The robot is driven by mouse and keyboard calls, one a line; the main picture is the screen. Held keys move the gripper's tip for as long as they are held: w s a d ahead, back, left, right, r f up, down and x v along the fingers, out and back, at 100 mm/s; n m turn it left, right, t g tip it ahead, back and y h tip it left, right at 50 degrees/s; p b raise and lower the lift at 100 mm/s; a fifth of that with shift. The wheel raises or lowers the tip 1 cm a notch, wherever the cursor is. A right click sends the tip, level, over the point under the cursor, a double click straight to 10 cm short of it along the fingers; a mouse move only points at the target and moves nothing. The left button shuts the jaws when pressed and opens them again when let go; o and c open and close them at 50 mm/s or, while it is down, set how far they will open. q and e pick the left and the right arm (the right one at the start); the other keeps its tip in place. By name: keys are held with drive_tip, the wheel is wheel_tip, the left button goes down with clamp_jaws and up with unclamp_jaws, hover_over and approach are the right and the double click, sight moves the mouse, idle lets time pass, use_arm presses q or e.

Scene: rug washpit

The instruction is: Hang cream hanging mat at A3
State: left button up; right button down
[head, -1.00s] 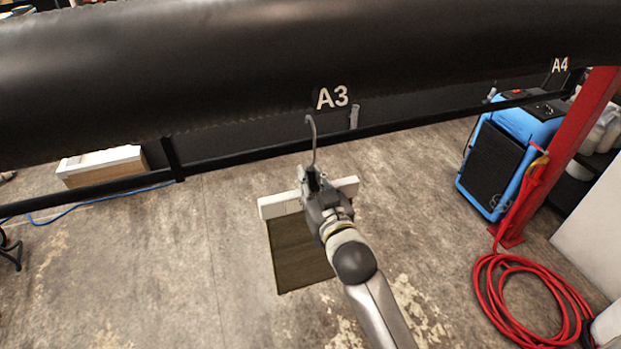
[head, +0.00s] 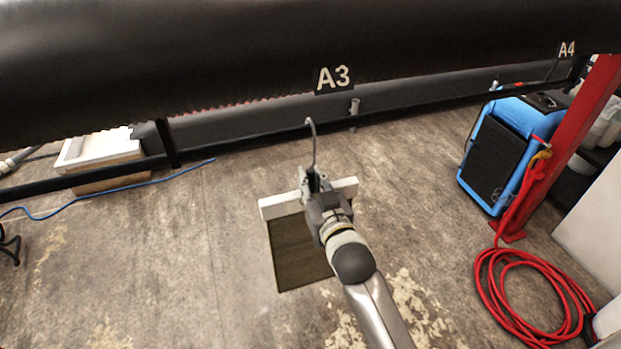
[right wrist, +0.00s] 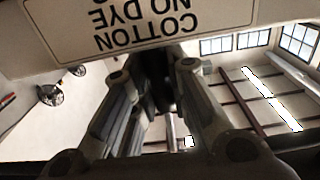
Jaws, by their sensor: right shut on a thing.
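The hanging mat (head: 298,255) is a dark olive-brown panel below a cream bar (head: 278,206) with a thin grey hook (head: 314,140) rising from it. My right gripper (head: 313,182) is shut on it at the bar's middle, under the hook. The wrist view shows the gripper's fingers (right wrist: 160,75) and an upside-down "COTTON NO DYE" label (right wrist: 130,32). The A3 sign (head: 332,78) is on the big black roller (head: 200,65). The hook's tip shows below and left of A3, apart from the roller in the picture. My left gripper is not in view.
A dark rail (head: 250,143) with a small grey peg (head: 354,107) runs below the roller. A blue machine (head: 502,150), red post (head: 575,120) and coiled red hose (head: 530,300) stand right. A white box (head: 98,150) and blue cable (head: 120,197) lie left.

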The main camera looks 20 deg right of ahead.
drive_tip(key=c, duration=1.3)
unclamp_jaws()
drive_tip(key=shift+c, duration=0.2)
drive_tip(key=shift+f, duration=0.15)
drive_tip(key=s, duration=1.2)
drive_tip(key=shift+d, duration=0.15)
drive_tip(key=s+a+f+n+g, duration=0.1)
drive_tip(key=s+f+g, duration=0.15)
drive_tip(key=f, duration=1.05)
drive_tip(key=s+f+g+b, duration=0.1)
drive_tip(key=s+f+g, duration=0.15)
drive_tip(key=f, duration=0.95)
drive_tip(key=s+a+f+n+g, duration=0.1)
drive_tip(key=s+f+g, duration=0.15)
drive_tip(key=f, duration=1.05)
drive_tip(key=s+d+f+g, duration=0.3)
drive_tip(key=s+f+g, duration=0.2)
drive_tip(key=s+f, duration=1.05)
drive_tip(key=s+d+f+g, duration=0.2)
drive_tip(key=s+f, duration=0.2)
drive_tip(key=s, duration=0.4)
drive_tip(key=s+d+f+g, duration=0.2)
drive_tip(key=s+d+f, duration=0.1)
drive_tip(key=s, duration=0.4)
drive_tip(key=shift+s+f+h+b, duration=0.35)
drive_tip(key=shift+f+b, duration=0.1)
drive_tip(key=shift+f, duration=0.1)
